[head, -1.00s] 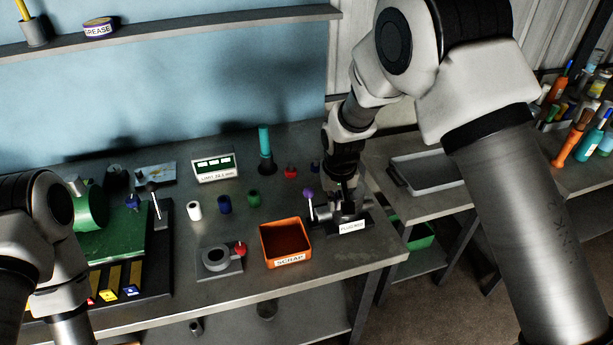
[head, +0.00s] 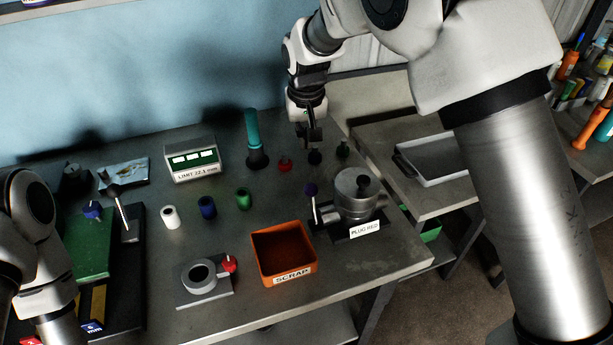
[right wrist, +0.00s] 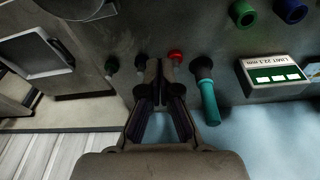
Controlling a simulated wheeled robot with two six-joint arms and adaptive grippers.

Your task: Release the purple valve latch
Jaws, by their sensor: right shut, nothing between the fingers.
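The purple valve latch (head: 311,189) is a purple ball on a thin metal stem. It stands roughly upright on the left side of a metal cylinder (head: 356,197) with a dark top knob, on a dark base labelled PLUG RED. My right gripper (head: 311,147) is behind and above the latch, apart from it, near the small plugs at the back of the bench. In the right wrist view its fingers (right wrist: 159,65) are together and empty, close to the red plug (right wrist: 175,57). My left arm shows at the left edge, but its gripper is out of view.
An orange SCRAP bin (head: 284,253) stands front left of the cylinder. A teal-handled tool (head: 253,135) and a LIMIT display (head: 191,160) stand behind. A grey tray (head: 437,160) is on the right-hand table.

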